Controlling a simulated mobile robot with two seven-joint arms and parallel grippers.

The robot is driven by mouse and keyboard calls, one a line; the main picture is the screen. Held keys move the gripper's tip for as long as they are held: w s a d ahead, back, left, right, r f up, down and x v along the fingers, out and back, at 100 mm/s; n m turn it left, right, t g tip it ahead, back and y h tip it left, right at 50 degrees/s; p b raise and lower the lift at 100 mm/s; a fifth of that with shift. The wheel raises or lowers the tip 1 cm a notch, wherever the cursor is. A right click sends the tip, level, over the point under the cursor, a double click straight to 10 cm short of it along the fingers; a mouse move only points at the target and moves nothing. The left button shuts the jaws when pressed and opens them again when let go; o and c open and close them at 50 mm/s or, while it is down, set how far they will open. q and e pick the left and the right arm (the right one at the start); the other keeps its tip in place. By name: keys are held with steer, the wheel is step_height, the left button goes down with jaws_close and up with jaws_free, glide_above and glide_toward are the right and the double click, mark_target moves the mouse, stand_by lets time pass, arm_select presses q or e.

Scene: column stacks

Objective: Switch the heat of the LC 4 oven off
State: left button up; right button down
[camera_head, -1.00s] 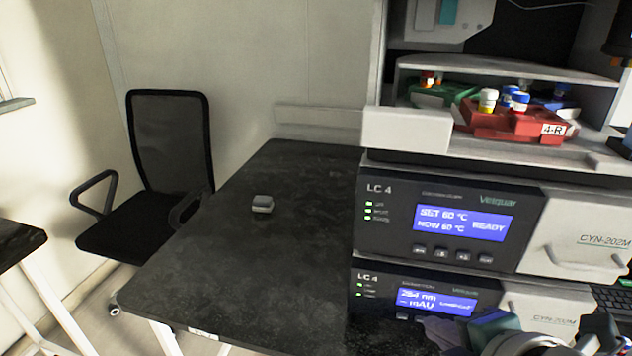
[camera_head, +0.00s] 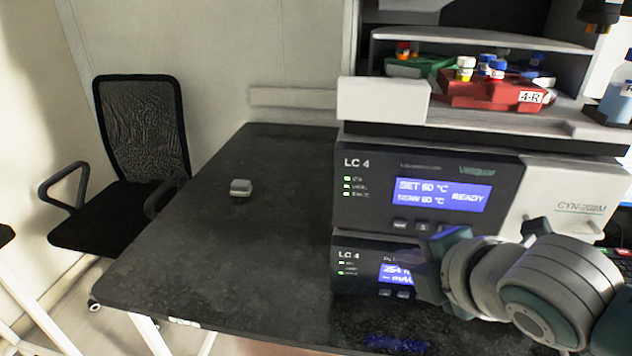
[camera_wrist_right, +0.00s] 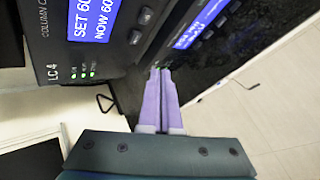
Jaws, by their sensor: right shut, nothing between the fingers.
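The LC 4 oven (camera_head: 372,212) is the upper dark unit. Its blue display (camera_head: 444,194) reads SET 60 °C, NOW 60 °C, READY. The left buttons of the row below the display (camera_head: 400,226) show; my right arm hides the rest. My left gripper is out of view.
A second LC 4 unit (camera_head: 350,268) with a blue display sits under the oven, partly behind my arm. A red vial rack (camera_head: 490,94) stands on top. A small grey box (camera_head: 241,188) lies on the dark bench (camera_head: 215,255), otherwise clear at left. A chair (camera_head: 140,130) is beyond.

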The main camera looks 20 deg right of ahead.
mark_target(400, 223)
steer(key=w+d, duration=0.2)
steer(key=w, duration=0.1)
steer(key=shift+w, duration=0.2)
stand_by(0.5)
stand_by(0.9)
steer(key=shift+d, duration=0.1)
stand_by(0.5)
steer(key=shift+w+d, duration=0.15)
steer(key=shift+w, duration=0.2)
